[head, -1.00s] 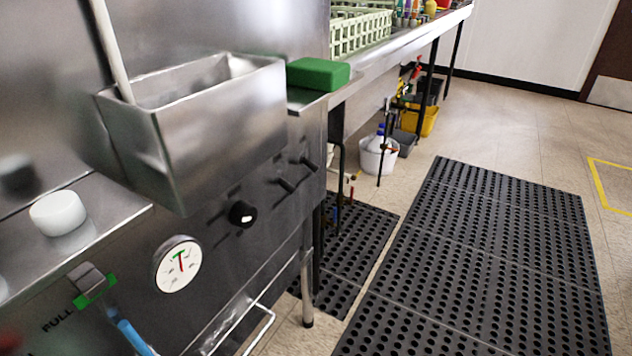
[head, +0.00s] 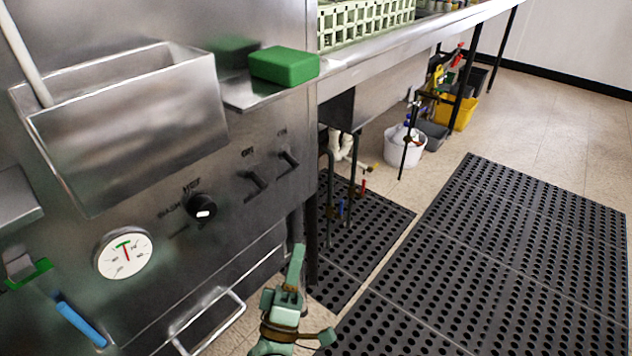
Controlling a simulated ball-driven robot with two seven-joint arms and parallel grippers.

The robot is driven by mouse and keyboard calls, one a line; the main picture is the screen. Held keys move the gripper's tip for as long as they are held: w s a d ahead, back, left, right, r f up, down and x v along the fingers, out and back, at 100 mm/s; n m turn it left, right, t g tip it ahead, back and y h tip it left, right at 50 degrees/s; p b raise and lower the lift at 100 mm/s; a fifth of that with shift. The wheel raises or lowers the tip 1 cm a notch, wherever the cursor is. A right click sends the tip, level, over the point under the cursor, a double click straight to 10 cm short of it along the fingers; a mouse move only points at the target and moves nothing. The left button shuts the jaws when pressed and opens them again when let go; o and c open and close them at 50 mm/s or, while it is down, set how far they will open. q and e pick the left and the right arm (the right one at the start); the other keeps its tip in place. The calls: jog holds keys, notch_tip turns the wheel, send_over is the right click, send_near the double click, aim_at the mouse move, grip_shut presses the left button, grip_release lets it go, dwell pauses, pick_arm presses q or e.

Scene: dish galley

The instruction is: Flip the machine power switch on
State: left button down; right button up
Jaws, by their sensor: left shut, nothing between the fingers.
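The machine's steel front panel (head: 225,245) fills the left of the head view. Two dark toggle levers stick out of it below the green block: a left lever (head: 256,179) and a right lever (head: 289,159). Small lettering sits by each lever, too blurred to read surely, so I cannot tell which is the power switch. A black knob (head: 201,207) with a white mark is to their left. My left gripper (head: 297,254) is shut and empty, pointing up at the bottom centre, below the levers in the picture and apart from them. My right gripper is out of view.
A steel box (head: 130,130) juts from the panel, above a round dial (head: 124,253). A green block (head: 285,66) lies on the ledge. A metal bar handle (head: 212,322) sticks out low. Black perforated mats (head: 480,260) cover the floor at right.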

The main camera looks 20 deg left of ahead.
aim_at(290, 159)
pick_arm(q)
jog(key=a+n+y, duration=0.1)
jog(key=n+y, duration=0.1)
jog(key=s+a+n+y, duration=0.1)
jog(key=n+y, duration=0.2)
jog(key=a+r+n+y, duration=0.1)
jog(key=n+y, duration=0.1)
jog(key=shift+s+a+n+g, duration=0.3)
jog(key=shift+s+a+n, duration=0.1)
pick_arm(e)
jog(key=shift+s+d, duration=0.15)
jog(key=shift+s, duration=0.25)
pick_arm(q)
jog(key=shift+r, duration=0.1)
